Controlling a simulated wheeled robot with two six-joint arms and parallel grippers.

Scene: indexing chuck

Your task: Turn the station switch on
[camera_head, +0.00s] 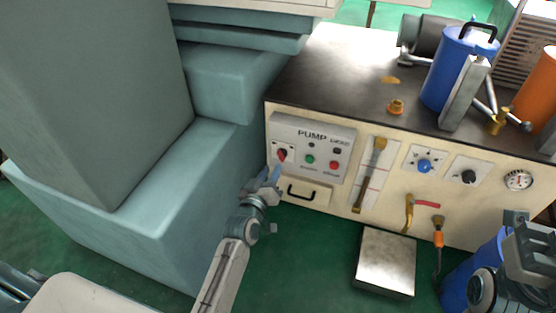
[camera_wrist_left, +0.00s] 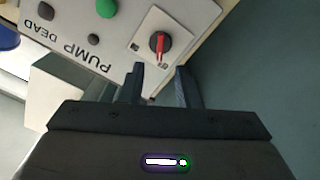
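A rotary switch with a red-marked knob on a white plate (camera_head: 282,155) sits at the left of the pump panel (camera_head: 341,138). In the left wrist view the knob (camera_wrist_left: 159,43) is dark, with a red bar pointing toward the bottom of the picture. I cannot read the labels beside it. My left gripper (camera_head: 268,176) is just below the switch in the head view. In the wrist view its two fingers (camera_wrist_left: 160,80) are apart with nothing between them, short of the knob. My right gripper (camera_head: 516,222) is at the right edge; its fingers are unclear.
The panel also carries a green button (camera_head: 310,159) and a red button (camera_head: 333,165). A drawer with a black handle (camera_head: 302,193) is below. A teal machine body (camera_head: 190,190) stands close on the left. A metal box (camera_head: 386,262) and a blue bin (camera_head: 470,275) are on the right.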

